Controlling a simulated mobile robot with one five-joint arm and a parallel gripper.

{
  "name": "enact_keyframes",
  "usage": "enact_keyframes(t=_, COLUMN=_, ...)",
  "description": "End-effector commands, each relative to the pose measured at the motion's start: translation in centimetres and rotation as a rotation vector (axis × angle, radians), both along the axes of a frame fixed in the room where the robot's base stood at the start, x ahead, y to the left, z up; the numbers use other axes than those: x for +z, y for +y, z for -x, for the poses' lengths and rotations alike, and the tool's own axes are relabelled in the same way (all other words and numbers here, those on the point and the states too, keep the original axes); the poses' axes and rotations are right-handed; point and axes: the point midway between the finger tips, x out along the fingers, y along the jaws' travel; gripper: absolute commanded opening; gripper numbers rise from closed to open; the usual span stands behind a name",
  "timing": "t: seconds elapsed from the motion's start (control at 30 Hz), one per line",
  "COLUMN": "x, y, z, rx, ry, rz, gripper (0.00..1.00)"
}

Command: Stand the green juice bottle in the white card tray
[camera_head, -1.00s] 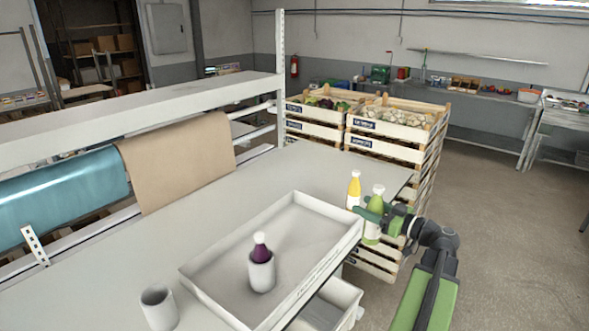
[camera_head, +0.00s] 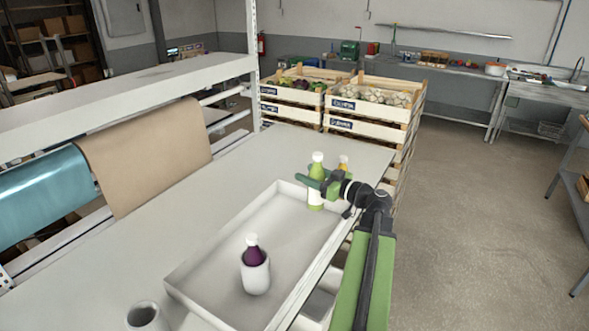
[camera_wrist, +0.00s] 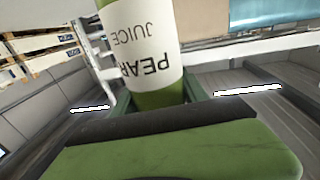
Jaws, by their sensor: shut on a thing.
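The green juice bottle (camera_head: 316,190) has a white cap and a white label. My gripper (camera_head: 322,183) is shut on it and holds it upright over the far end of the white card tray (camera_head: 210,262). In the wrist view the bottle (camera_wrist: 142,45) stands between my fingers, its label reading "PEAR JUICE". The head view does not clearly show whether its base touches the tray floor. A purple bottle (camera_head: 252,243) with a white cap stands in a white cup (camera_head: 256,275) inside the tray, near its front end.
A yellow-orange bottle (camera_head: 343,162) is mostly hidden behind my gripper. An empty white cup (camera_head: 146,316) stands on the table left of the tray. Stacked vegetable crates (camera_head: 375,100) are beyond the table's far end. The tray's middle is clear.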

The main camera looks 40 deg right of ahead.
Motion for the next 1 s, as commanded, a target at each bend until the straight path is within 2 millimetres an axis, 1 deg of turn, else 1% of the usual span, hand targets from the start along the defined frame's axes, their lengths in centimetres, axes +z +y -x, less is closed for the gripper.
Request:
enact_keyframes(t=0.03, x=0.3, y=0.9, z=-1.7, rx=-0.004, ry=-0.001, rz=-0.001, gripper=0.00)
enact_keyframes(t=0.1, x=0.5, y=1.7, z=-3.5, rx=-0.015, ry=-0.001, rz=-0.001, gripper=0.00)
enact_keyframes(t=0.2, x=0.5, y=2.2, z=-4.8, rx=-0.028, ry=-0.001, rz=-0.001, gripper=0.00)
enact_keyframes(t=0.43, x=0.0, y=2.1, z=-4.9, rx=-0.031, ry=-0.001, rz=-0.001, gripper=0.00)
enact_keyframes(t=0.7, x=-2.1, y=2.1, z=-4.9, rx=-0.031, ry=-0.001, rz=-0.001, gripper=0.00)
enact_keyframes(t=0.8, x=-2.6, y=2.1, z=-4.8, rx=-0.031, ry=-0.001, rz=-0.001, gripper=0.00)
enact_keyframes(t=1.0, x=-2.5, y=2.1, z=-4.8, rx=-0.032, ry=-0.001, rz=-0.001, gripper=0.00)
